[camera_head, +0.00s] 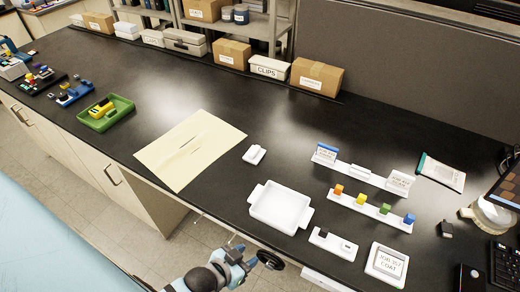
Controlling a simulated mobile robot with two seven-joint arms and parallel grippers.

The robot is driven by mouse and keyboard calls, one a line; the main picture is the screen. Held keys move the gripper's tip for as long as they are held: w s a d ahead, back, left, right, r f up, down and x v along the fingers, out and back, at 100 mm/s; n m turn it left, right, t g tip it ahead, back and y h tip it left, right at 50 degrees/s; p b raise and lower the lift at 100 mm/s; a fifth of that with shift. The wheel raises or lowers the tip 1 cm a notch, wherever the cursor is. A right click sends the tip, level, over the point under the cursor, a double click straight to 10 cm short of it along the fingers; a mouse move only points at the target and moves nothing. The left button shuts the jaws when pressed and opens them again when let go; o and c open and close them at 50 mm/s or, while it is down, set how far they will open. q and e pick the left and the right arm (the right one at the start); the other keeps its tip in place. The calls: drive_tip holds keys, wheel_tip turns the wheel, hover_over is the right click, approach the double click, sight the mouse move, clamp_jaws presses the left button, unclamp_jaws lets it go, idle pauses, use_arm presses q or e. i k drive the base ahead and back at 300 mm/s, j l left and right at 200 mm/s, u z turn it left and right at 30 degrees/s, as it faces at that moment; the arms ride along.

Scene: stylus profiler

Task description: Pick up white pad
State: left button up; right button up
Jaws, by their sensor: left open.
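A small white pad-like piece (254,154) lies on the black bench, just right of the beige sheet; a smaller white part seems to rest on it. A white two-handled tray (280,208) sits nearer me and looks empty. My left gripper (243,254) is at the bottom edge, in front of the bench and below the tray, apart from the pad. It is open and appears empty; its fingers are small and hard to make out. My right gripper is out of view.
The beige sheet (190,148) lies left. Boxes (316,78) line the back.

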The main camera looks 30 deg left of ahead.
sight(255, 154)
drive_tip(key=j+u, duration=0.35)
drive_tip(key=j, duration=0.25)
drive_tip(key=j+u, duration=0.4)
drive_tip(key=j, duration=0.25)
drive_tip(key=i+j+u, duration=0.1)
drive_tip(key=j+u, duration=0.25)
drive_tip(key=j, duration=0.2)
